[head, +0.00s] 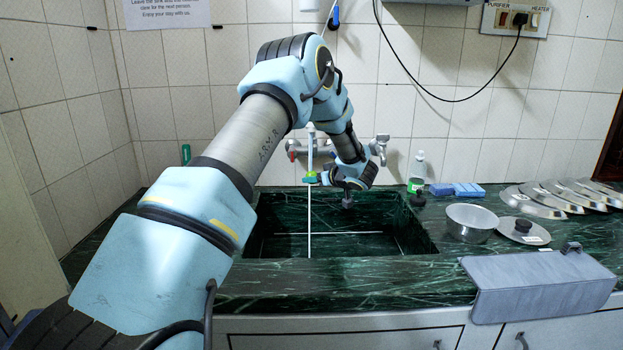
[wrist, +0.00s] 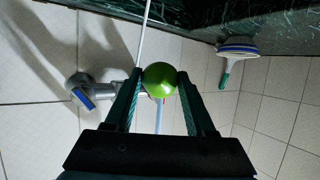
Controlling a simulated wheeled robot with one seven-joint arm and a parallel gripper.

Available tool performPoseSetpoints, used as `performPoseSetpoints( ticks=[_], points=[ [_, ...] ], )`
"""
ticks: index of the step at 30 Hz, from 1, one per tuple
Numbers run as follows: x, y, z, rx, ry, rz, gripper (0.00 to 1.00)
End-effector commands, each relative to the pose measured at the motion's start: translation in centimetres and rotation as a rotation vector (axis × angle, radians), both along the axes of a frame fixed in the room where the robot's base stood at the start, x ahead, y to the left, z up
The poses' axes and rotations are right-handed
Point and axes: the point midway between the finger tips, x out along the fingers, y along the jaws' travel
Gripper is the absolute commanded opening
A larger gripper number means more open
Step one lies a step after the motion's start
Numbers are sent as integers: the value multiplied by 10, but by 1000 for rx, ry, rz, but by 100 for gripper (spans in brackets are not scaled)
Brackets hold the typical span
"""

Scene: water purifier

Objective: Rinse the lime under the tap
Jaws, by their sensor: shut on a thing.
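The lime (wrist: 159,79) is round and bright green, held between the two dark green fingers of my gripper (wrist: 158,86) in the wrist view. In the head view, the lime (head: 310,178) shows small at the fingertips, above the sink (head: 270,245). The tap (head: 296,150) is on the back wall, partly hidden by my arm; a thin white stream (head: 309,218) runs from it straight down into the sink.
A metal pot (head: 470,222), a lid (head: 523,232), several steel plates (head: 545,200), a bottle (head: 417,172) and blue sponges (head: 467,190) stand right of the sink. A grey cloth (head: 535,285) hangs over the front edge.

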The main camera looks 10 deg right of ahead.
Motion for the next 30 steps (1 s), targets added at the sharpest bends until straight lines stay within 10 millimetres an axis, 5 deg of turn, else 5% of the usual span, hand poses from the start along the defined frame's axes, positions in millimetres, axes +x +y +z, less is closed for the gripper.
performPoseSetpoints(
  ticks=[14,30],
  points=[
    [-3,-6,1,1,0,0,0],
    [-43,-2,1,1,1,-2,0]
  ],
)
